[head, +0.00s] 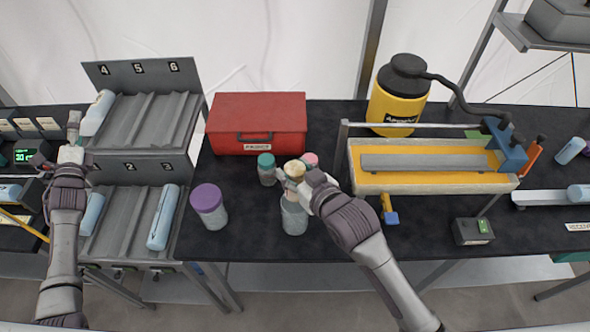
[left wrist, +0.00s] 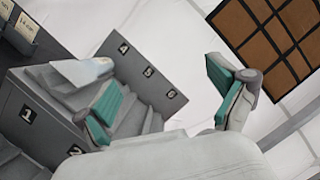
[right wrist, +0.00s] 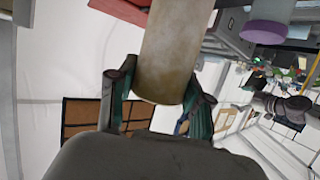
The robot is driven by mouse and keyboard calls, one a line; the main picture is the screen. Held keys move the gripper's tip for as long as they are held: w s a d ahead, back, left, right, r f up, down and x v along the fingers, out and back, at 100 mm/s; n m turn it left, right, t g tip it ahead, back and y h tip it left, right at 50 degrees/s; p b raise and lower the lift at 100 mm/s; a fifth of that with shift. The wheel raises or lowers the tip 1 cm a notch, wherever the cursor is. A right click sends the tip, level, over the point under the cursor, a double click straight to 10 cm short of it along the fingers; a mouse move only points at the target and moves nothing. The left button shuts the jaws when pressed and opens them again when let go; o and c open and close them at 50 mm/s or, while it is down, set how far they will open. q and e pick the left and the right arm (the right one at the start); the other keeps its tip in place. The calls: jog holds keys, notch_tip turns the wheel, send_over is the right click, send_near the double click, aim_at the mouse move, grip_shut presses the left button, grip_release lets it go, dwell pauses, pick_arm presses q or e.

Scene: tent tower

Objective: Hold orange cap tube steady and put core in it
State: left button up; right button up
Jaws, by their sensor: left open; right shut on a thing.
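My right gripper (head: 292,184) is shut on a beige cylindrical core (head: 295,169), which also fills the top middle of the right wrist view (right wrist: 168,50) between the fingers (right wrist: 160,98). Below it a grey-blue tube (head: 293,217) stands upright on the table. The hand partly covers the tube's top, so I cannot tell whether the core touches it. No orange cap shows clearly. My left gripper (head: 73,140) is open and empty, far left beside the rack; its spread teal fingers show in the left wrist view (left wrist: 163,100).
A teal-capped tube (head: 266,170), a pink cap (head: 310,159) and a purple-capped tube (head: 209,206) stand nearby. A red box (head: 257,120) is behind. A numbered rack (head: 150,110) with pale blue tubes stands left. A cream-edged trough (head: 430,178) and yellow jug (head: 396,100) are right.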

pick_arm(q)
jog(key=w+d+f+m+h, duration=0.1)
jog(key=d+f+m+h, duration=0.15)
jog(key=d, duration=0.45)
jog(key=d+f+m+h, duration=0.1)
jog(key=d+m+h, duration=0.25)
jog(key=d, duration=0.25)
jog(key=m+g+h, duration=0.5)
jog(key=m+h, duration=0.7)
jog(key=m, duration=0.5)
send_over(285, 218)
jog(key=w+a, duration=0.4)
jog(key=a, duration=0.2)
notch_tip(285, 218, down, 11)
jog(key=s+f, duration=0.2)
jog(key=s+d+f+m+g, duration=0.1)
jog(key=s+f, duration=0.1)
jog(key=s, duration=0.1)
jog(key=s+f+g, duration=0.1)
jog(key=s+f, duration=0.1)
jog(key=shift+s+d, duration=0.25)
jog(key=shift+s+d+f, duration=0.2)
jog(key=shift+f, duration=0.05)
jog(key=x, duration=1.2)
jog(key=shift+s, duration=0.1)
